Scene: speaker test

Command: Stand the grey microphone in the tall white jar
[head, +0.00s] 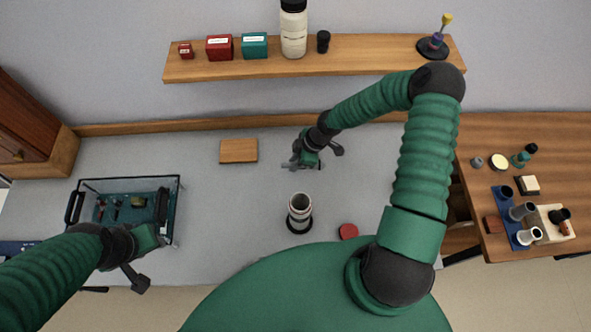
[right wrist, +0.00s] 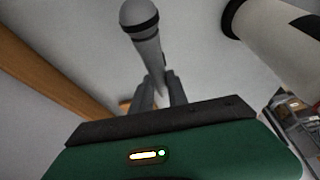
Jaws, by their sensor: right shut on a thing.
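The grey microphone (right wrist: 140,22) has a round head with a dark band, and its tapering body runs down between the fingers of my right gripper (right wrist: 160,92), which is shut on it. In the head view my right gripper (head: 308,160) is over the grey table, beyond the jar and apart from it; the microphone is hard to make out there. The tall white jar (head: 299,216) stands upright with an open top and a dark ring at its base. A white cylinder with a dark end, likely this jar, shows in the right wrist view (right wrist: 268,32). My left gripper (head: 138,268) is beside the clear-walled case; its jaw gap is unclear.
The clear-walled case (head: 150,180) with black handles stands at the left. A wooden block (head: 238,151) and a red disc (head: 348,231) lie near the jar. A shelf (head: 210,70) holds boxes and a lidded white bottle (head: 293,38). A wooden side table (head: 540,125) holds several small items.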

